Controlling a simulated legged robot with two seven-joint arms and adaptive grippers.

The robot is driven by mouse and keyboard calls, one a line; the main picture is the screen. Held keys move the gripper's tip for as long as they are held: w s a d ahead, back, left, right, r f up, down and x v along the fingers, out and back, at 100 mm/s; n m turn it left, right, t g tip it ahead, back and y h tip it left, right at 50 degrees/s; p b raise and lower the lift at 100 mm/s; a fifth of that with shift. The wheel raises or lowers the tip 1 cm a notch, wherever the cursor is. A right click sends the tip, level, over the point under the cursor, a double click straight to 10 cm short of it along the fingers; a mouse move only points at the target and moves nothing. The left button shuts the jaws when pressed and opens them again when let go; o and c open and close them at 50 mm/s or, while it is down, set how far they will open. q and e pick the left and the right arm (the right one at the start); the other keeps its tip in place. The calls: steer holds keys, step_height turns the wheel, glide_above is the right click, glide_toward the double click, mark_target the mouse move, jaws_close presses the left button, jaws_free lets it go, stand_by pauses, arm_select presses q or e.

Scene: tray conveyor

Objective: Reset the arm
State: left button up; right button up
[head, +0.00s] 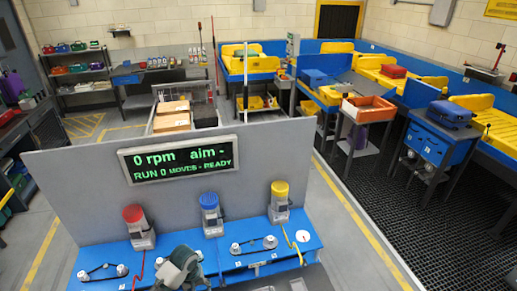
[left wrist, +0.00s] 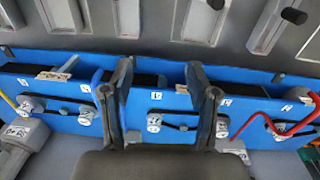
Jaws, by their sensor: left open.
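My left gripper (left wrist: 160,78) shows in the left wrist view with its two dark fingers apart and nothing between them. It is in front of a blue bench panel (left wrist: 178,100) with belts and round pulleys. In the head view a grey-green part of my arm stands at the bottom, in front of the same blue bench (head: 230,262); its fingers cannot be made out there. My right gripper is in neither view.
A grey upright panel carries a display (head: 180,159) reading "0 rpm". Red (head: 133,213), blue (head: 209,201) and yellow (head: 280,189) capped units stand below it. Conveyor stations with trays, including an orange tray (head: 369,107), fill the right. A floor aisle lies between.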

arm_select(q)
steer(key=s+d+f+m+t+h, duration=0.1)
steer(key=s+d+f+m, duration=0.15)
steer(key=s, duration=0.35)
steer(key=s+d+f+m+h, duration=0.1)
steer(key=s+d+f, duration=0.3)
steer(key=s, duration=0.2)
steer(key=s+a+m+t+y, duration=0.1)
steer(key=s+a, duration=0.2)
steer(key=s, duration=0.4)
steer(key=s+a+m+t+y, duration=0.1)
steer(key=s+a, duration=0.2)
steer(key=s, duration=0.5)
step_height(320, 180, down, 30)
steer(key=s+f+g+b, duration=0.1)
steer(key=s+b, duration=0.1)
steer(key=b, duration=0.3)
steer(key=s+a+f+b, duration=0.2)
steer(key=s+f, duration=0.6)
steer(key=f, duration=0.1)
steer(key=s+a+f+g+b, duration=0.1)
steer(key=s+f, duration=0.8)
steer(key=f, duration=0.1)
steer(key=shift+s+a+f+y+b, duration=0.15)
steer(key=shift+a+f+y+b, duration=0.15)
steer(key=shift+a+b, duration=0.1)
